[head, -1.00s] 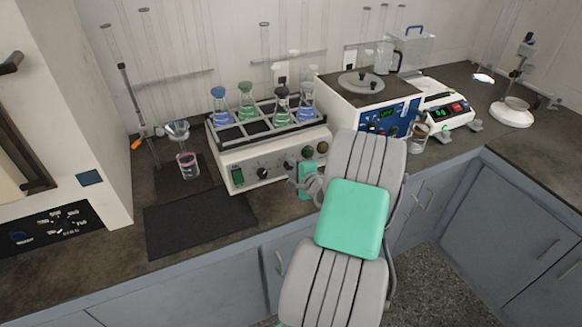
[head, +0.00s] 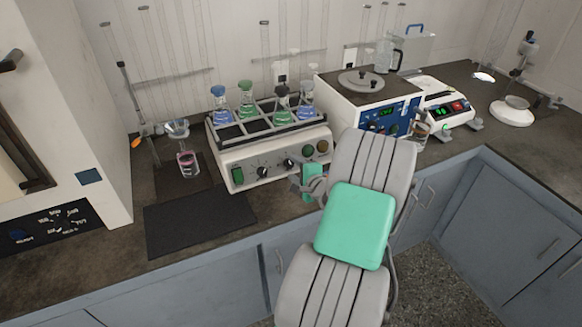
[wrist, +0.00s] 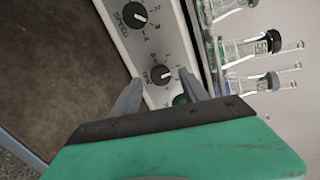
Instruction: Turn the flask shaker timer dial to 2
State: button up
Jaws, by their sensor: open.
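The flask shaker (head: 240,160) is a white box with flasks on its top rack. Its front has a left dial (head: 262,171), labelled SPEED in the wrist view (wrist: 134,15), and a second black dial (head: 289,164), the timer. In the wrist view the timer dial (wrist: 160,75) has a white pointer line toward the picture's right; its numbers are too small to read surely. My gripper (head: 300,186) is open and empty, just in front of the panel. In the wrist view its fingertips (wrist: 159,78) appear on both sides of the timer dial, seemingly without touching it.
A beaker (head: 188,164) and a dark mat (head: 200,224) are at left. A blue-fronted device (head: 395,118) and a balance (head: 446,112) stand at right.

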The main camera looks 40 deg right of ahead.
jog(key=v, duration=0.5)
jog(key=shift+s+a, duration=0.1)
jog(key=shift+s, duration=0.05)
jog(key=w+a+n+g+y, duration=0.1)
jog(key=a+n, duration=0.2)
jog(key=a, duration=0.2)
jog(key=w+a+n+g+y, duration=0.1)
jog(key=w+a+n+y, duration=0.1)
jog(key=a+n, duration=0.2)
jog(key=w+a+r+n+g+y, duration=0.1)
jog(key=w+a+n+g, duration=0.1)
jog(key=a, duration=0.6)
jog(key=shift+a+n+y, duration=0.15)
jog(key=shift+n+y, duration=0.25)
jog(key=shift+n, duration=0.5)
jog(key=s+a+r+n+g, duration=0.3)
jog(key=s+a+n, duration=0.3)
jog(key=s+a, duration=0.1)
jog(key=s+a+r+n+g+h, duration=0.1)
jog(key=s+a+r+n+g, duration=0.2)
jog(key=s+a+n, duration=0.3)
jog(key=s+a, duration=0.2)
jog(key=a, duration=0.1)
jog(key=shift+a+g, duration=0.35)
jog(key=shift+g, duration=0.05)
